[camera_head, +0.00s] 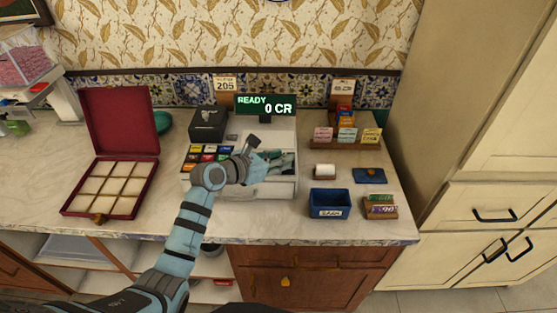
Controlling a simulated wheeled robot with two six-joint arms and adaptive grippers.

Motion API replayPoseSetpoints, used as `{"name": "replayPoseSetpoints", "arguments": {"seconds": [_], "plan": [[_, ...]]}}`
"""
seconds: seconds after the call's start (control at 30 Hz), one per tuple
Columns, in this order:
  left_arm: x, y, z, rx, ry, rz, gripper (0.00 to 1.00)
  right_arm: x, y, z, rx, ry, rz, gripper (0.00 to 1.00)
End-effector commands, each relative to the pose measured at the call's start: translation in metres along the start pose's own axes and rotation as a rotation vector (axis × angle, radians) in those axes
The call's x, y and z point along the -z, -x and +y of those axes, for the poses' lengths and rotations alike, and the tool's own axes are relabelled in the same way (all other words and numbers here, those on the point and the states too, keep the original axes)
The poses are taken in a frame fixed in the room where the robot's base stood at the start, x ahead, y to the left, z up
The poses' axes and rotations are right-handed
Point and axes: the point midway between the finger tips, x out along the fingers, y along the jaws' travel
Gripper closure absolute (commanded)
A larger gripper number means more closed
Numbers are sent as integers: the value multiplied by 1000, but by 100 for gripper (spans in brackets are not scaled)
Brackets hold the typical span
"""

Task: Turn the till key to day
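The till (285,188) is a pale cash register on the counter, with a keypad (207,154) of coloured keys on its left. Its display (266,105) reads "READY 0 CR". My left gripper (275,162) is over the right half of the till's top, low against it. I cannot tell whether it touches the till or whether its fingers are open or shut. The till key cannot be made out; the gripper and forearm cover part of the till. My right gripper is not in view.
A red compartment box (119,118) stands open at the left. A black box (208,122) is behind the keypad. Right of the till are a paper roll (324,171), a blue bin (329,203), a blue card holder (370,175) and a card rack (346,144). A tall cabinet (450,90) bounds the right.

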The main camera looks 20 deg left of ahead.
Motion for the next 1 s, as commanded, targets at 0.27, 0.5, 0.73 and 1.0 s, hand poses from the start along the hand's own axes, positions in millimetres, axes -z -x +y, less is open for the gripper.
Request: {"name": "replayPoseSetpoints", "arguments": {"seconds": [0.27, 0.5, 0.73, 1.0], "plan": [[0, 0, 0, 0, 0, 0, 87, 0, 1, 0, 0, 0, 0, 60], [0, 1, 1, -2, -1, 0, 100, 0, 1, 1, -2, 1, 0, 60], [-1, 2, 2, 16, -11, 0, 100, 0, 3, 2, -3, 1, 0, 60], [-2, 2, 5, 129, -58, 1, 100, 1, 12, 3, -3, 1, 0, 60]]}}
